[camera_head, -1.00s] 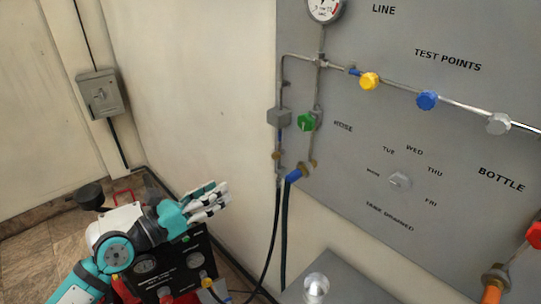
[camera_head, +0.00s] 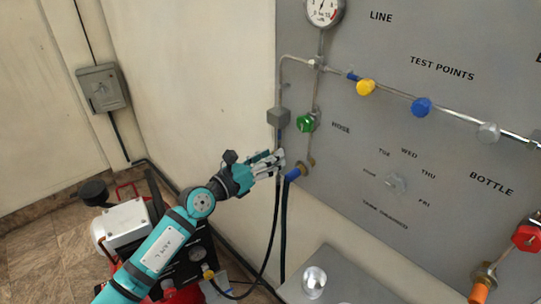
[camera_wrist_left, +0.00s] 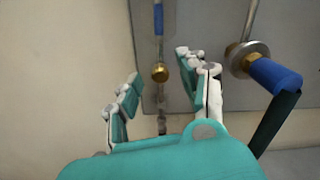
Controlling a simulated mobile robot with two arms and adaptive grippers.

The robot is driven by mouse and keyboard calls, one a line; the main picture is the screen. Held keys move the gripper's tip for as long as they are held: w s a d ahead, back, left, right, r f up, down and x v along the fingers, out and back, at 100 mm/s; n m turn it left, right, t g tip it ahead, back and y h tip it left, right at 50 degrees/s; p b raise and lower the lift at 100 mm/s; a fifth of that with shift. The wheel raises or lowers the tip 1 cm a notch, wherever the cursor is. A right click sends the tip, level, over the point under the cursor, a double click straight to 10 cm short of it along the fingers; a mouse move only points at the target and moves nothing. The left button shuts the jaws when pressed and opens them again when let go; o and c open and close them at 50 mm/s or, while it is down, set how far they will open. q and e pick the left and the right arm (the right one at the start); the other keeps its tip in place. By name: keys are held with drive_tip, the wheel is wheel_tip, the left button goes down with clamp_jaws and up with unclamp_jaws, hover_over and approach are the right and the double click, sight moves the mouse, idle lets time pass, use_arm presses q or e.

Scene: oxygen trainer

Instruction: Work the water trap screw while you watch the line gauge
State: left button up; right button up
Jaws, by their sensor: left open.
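The line gauge (camera_head: 325,10) is a round white dial at the top of the grey panel in the head view, partly cut off by the frame edge. The water trap is a grey block (camera_head: 278,118) on the left pipe, with a blue tube below it. Its brass screw (camera_wrist_left: 160,73) shows in the left wrist view at the lower end of the blue tube. In the head view the screw is hidden behind my fingers. My left gripper (camera_head: 279,160) is open, its fingers on either side of the screw in the wrist view (camera_wrist_left: 159,74); contact is not visible.
A green knob (camera_head: 306,123) and a blue hose fitting (camera_wrist_left: 272,74) are close to the right. A black hose hangs below. A red-and-black machine (camera_head: 185,262) stands on the floor under my arm.

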use_arm(q)
drive_tip(key=shift+w+d, duration=0.2)
drive_tip(key=shift+w, duration=0.05)
clamp_jaws()
idle(0.3)
drive_tip(key=shift+n+p, duration=5.45)
drive_tip(key=shift+n, duration=1.55)
